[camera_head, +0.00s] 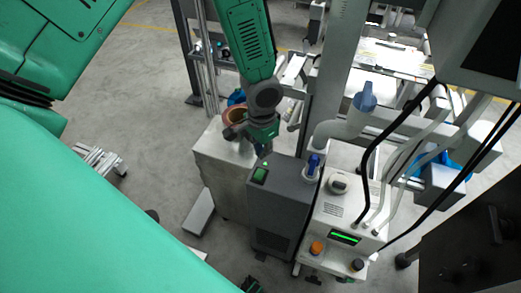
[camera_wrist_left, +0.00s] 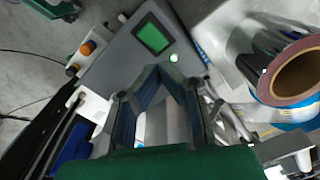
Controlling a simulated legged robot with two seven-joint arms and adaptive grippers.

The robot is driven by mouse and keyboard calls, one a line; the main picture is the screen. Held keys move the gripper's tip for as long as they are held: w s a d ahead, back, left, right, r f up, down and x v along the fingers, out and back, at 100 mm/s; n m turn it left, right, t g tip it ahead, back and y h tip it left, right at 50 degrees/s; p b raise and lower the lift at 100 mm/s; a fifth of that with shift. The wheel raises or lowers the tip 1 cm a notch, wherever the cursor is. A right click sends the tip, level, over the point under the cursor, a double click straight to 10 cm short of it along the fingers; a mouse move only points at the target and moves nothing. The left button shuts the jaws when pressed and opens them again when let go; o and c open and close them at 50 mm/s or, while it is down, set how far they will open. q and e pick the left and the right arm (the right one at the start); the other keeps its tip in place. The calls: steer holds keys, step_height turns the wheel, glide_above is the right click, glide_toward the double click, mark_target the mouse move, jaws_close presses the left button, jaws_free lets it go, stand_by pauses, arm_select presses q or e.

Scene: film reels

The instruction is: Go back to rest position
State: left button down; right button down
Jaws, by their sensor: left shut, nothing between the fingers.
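My left gripper (camera_head: 262,148) hangs in the middle of the head view, above the pale cabinet and close to the dark grey machine box. In the left wrist view its fingers (camera_wrist_left: 155,72) meet at the tips with nothing between them. A film reel (camera_head: 235,115) with a brown core lies on the cabinet top behind the gripper. In the left wrist view a reel (camera_wrist_left: 290,78) with a brown ring core and shiny film is at the right, apart from the fingers. My right gripper cannot be made out.
The dark grey box (camera_head: 282,199) with a green screen stands close to my left gripper. A white control unit (camera_head: 339,220) with knobs and hoses is to its right. A grey post (camera_head: 328,95) rises behind. Open floor (camera_head: 145,165) lies left of the pale cabinet (camera_head: 222,163).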

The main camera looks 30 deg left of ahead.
arm_select(q)
steer(key=s+f+n, duration=0.1)
steer(key=s+f, duration=0.3)
steer(key=s, duration=0.7)
steer(key=s+a+f+n, duration=0.1)
steer(key=s+f, duration=0.2)
steer(key=s, duration=0.8)
steer(key=shift+s+f+n+t, duration=0.3)
steer(key=shift+s+f+n, duration=0.05)
steer(key=shift+f+n, duration=0.05)
